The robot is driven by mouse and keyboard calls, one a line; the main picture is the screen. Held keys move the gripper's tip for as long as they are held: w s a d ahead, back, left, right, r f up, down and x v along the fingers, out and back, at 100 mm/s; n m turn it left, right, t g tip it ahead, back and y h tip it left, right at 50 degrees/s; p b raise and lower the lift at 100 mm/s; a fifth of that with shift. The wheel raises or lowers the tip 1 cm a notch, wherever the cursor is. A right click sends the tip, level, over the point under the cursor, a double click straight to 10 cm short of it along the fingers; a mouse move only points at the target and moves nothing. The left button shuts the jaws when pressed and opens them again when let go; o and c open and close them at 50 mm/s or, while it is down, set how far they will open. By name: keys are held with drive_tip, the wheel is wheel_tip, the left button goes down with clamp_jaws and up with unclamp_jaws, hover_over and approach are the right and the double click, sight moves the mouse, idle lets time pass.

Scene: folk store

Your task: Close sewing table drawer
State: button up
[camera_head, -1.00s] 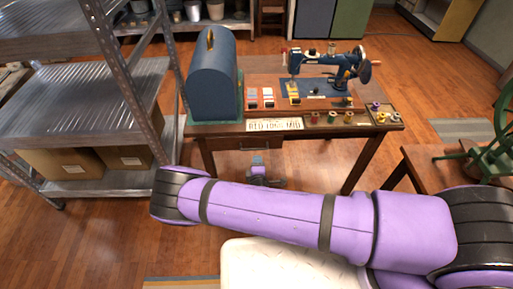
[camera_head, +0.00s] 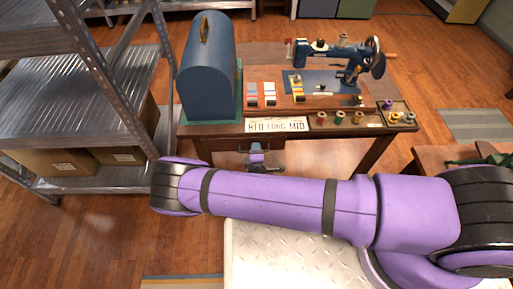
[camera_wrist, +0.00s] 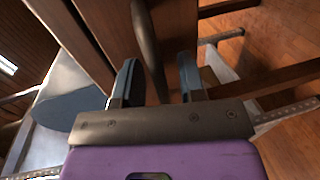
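The wooden sewing table (camera_head: 345,145) stands ahead of me, with its drawer front (camera_head: 226,158) under the front edge, left of centre. How far the drawer stands out, I cannot tell. My gripper (camera_head: 258,149) is at the drawer front, just below the tabletop edge, largely hidden behind my purple arm. In the wrist view my gripper (camera_wrist: 158,80) has its two blue-grey fingers apart. A dark curved bar, seemingly the drawer handle (camera_wrist: 146,40), runs between and beyond them. It lies nearer the left finger; I cannot tell whether they touch.
On the tabletop are a blue domed case (camera_head: 207,75), a sewing machine (camera_head: 335,62), a sign (camera_head: 275,126) and a tray of thread spools (camera_head: 375,120). A metal shelf (camera_head: 80,110) stands close on the left. A wooden stool-like piece (camera_head: 450,155) is at right.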

sight(255, 141)
clamp_jaws()
drive_tip(key=shift+w, duration=2.4)
unclamp_jaws()
drive_tip(key=shift+d, duration=0.1)
drive_tip(key=s+r, duration=0.2)
drive_tip(key=s, duration=0.8)
drive_tip(key=shift+s+a, duration=0.2)
drive_tip(key=shift+s, duration=0.05)
